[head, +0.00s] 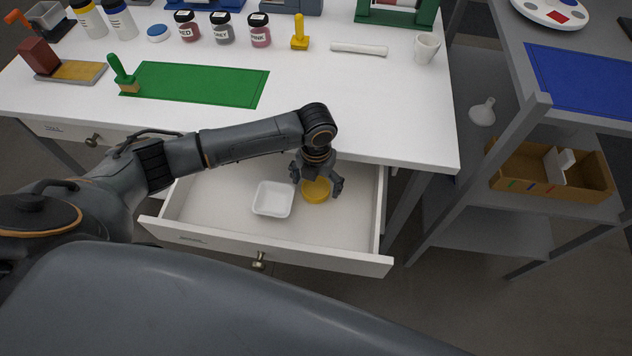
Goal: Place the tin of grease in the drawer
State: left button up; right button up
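The tin of grease (316,193), round and yellow, is inside the open drawer (215,205), on its right side. It appears to sit on the drawer floor, but its underside is hidden. My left gripper (317,185) points down over the tin, with its fingers spread on either side of it. The fingers look slightly apart from the tin's sides, and the palm hides part of its top. My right gripper is not in view.
A small white tray (273,198) lies in the drawer, left of the tin. The white worktop (400,115) above holds pigment jars (223,29), a green mat (200,84), brushes and a white cup (426,48). A grey shelf unit with a brown box (510,172) stands at right.

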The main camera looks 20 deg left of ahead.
aim_at(316, 187)
pick_arm(q)
jog(key=shift+r, duration=0.1)
jog(key=shift+r, duration=0.25)
notch_tip(316, 187, up, 12)
jog(key=p, duration=0.1)
jog(key=shift+f, duration=0.15)
dwell(0.5)
